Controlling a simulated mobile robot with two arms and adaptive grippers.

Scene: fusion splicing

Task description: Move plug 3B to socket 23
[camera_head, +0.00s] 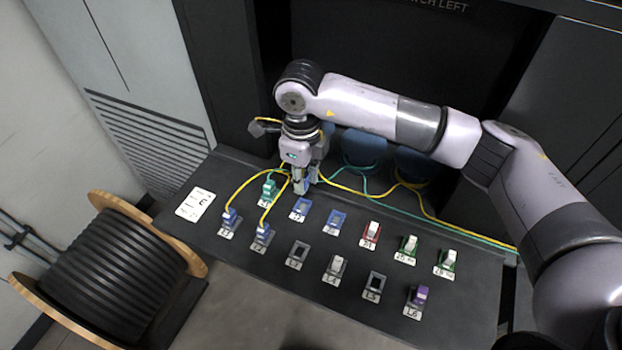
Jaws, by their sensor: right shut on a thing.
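My right gripper (302,184) hangs at the back of the dark panel, pointing down. It is shut on a small plug, mostly hidden between the fingers, so I cannot read its marking. Just in front is a blue socket (300,208), with another blue socket (337,220) to its right. Left of the gripper a teal plug (269,188) stands in its socket. Two blue plugs stand further forward, one at the left (230,217) and one nearer the middle (263,232), both with yellow cables. I cannot make out labels 3B or 23. My left gripper is not in view.
Yellow and teal cables (388,190) run along the panel's back. A cable drum (100,275) stands at the left.

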